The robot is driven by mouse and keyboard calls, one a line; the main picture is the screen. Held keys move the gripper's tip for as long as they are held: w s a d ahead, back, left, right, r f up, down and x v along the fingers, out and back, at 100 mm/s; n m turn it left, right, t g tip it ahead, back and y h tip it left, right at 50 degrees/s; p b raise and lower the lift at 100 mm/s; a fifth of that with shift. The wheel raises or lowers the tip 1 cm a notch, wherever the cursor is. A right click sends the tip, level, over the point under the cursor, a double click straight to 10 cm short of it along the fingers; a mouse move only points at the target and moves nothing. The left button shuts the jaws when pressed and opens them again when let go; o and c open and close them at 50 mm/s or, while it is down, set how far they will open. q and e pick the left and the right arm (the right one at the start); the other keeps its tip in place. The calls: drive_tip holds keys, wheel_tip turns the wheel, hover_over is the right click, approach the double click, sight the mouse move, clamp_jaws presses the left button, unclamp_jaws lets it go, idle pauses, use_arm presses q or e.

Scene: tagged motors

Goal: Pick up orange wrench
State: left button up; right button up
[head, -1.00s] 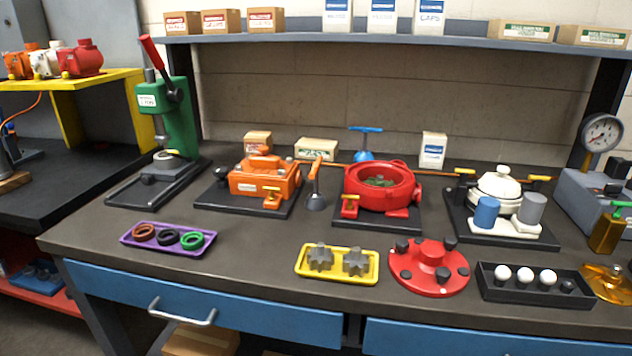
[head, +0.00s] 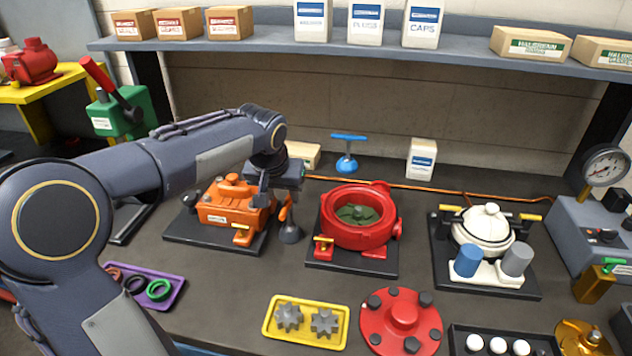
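The orange wrench (head: 285,212) stands upright between the orange motor and the red housing, with a flared grey foot (head: 290,233) on the bench. Its upper part is mostly hidden by my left gripper. My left gripper (head: 280,197) points down over the wrench's top, with its two fingers apart on either side of it. I cannot tell whether they touch it. My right gripper is not in view.
The orange motor (head: 228,205) stands close left of the wrench, the red housing (head: 356,232) close right. A blue T-handled tool (head: 347,160) stands behind. A purple tray (head: 172,296) and yellow tray (head: 270,332) lie in front. A shelf (head: 440,58) runs above.

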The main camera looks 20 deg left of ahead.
sight(288, 200)
use_arm(q)
drive_tip(key=x, duration=0.4)
drive_tip(key=w+x, duration=0.1)
drive_tip(key=x, duration=0.3)
drive_tip(key=shift+r+p, duration=0.25)
drive_tip(key=shift+p, duration=0.15)
clamp_jaws()
